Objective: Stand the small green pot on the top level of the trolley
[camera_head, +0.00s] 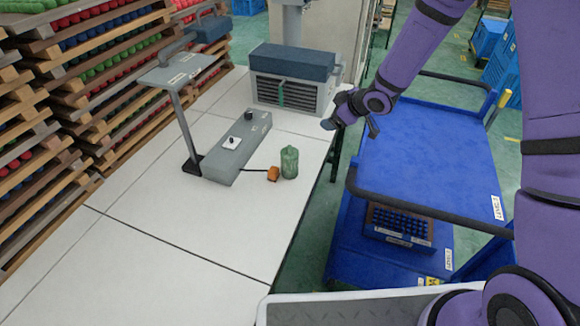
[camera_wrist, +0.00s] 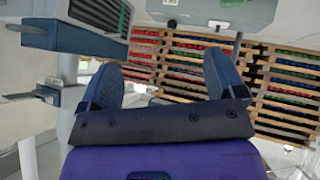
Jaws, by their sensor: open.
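The small green pot (camera_head: 289,162) stands upright on the white table, near its right edge. The blue trolley is to the right of the table. Its top level (camera_head: 430,150) is a flat blue deck with a dark rail in front, and its visible part is empty. My gripper (camera_head: 347,124) is above the gap between table and trolley, up and to the right of the pot and apart from it. In the wrist view my gripper (camera_wrist: 164,78) shows two separated fingers with nothing between them. The pot is not seen in the wrist view.
An orange block (camera_head: 273,174) on a cable lies just left of the pot. A grey control box (camera_head: 238,148) and a lamp-like stand (camera_head: 182,120) are further left. A grey vented machine (camera_head: 290,82) stands behind. The trolley's lower level holds a tray (camera_head: 400,228). The table's front is clear.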

